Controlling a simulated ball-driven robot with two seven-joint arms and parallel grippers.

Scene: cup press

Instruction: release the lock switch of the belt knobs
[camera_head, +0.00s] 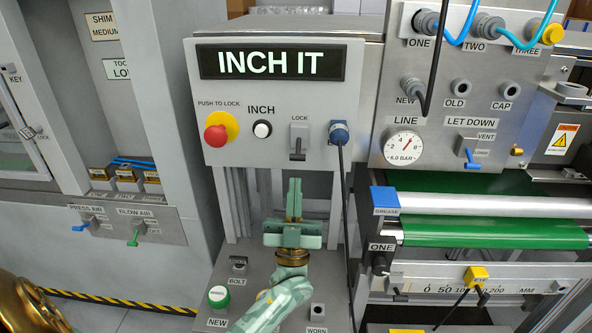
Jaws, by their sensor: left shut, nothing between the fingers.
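A grey lever switch (298,148) marked LOCK sits on the INCH IT panel (255,180), right of the white INCH button. Its dark handle appears to point down. A black knob (381,264) marked ONE is beside the green belt (490,233); whether this LOCK switch belongs to it cannot be told. My left gripper (294,184) is pale green, shut and empty, with its fingers pointing up. In the picture its tips are just below the panel and under the LOCK switch, apart from it. My right gripper is not in view.
A red push-to-lock button (216,135) and a blue plug (339,132) with a hanging black cable flank the switch. A pressure gauge (403,148) and a LET DOWN lever (470,157) are to the right. Metal rollers (490,206) cross the belt.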

